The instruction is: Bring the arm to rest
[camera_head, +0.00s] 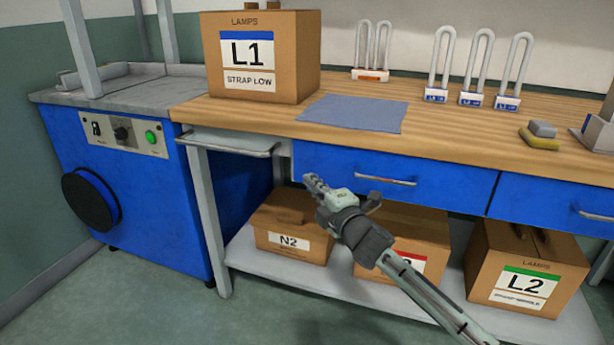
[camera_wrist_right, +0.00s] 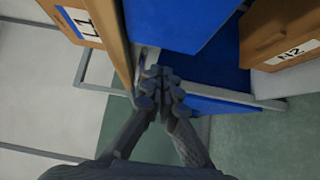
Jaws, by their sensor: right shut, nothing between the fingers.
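My right gripper (camera_head: 312,182) is in front of the workbench, just below the tabletop edge and before the blue drawer (camera_head: 340,177). Its fingers are shut with nothing between them. In the right wrist view the closed fingers (camera_wrist_right: 160,88) point toward the bench side and the blue panels. My right arm comes in from the lower right of the head view. My left gripper is not in view.
A box labelled L1 (camera_head: 262,85) stands on the wooden bench top (camera_head: 240,110) beside a blue-grey mat (camera_head: 354,113). Lamps (camera_head: 436,95) stand behind. Boxes N2 (camera_head: 275,222) and L2 (camera_head: 527,255) sit on the lower shelf (camera_head: 305,283). A blue machine (camera_head: 150,205) stands left.

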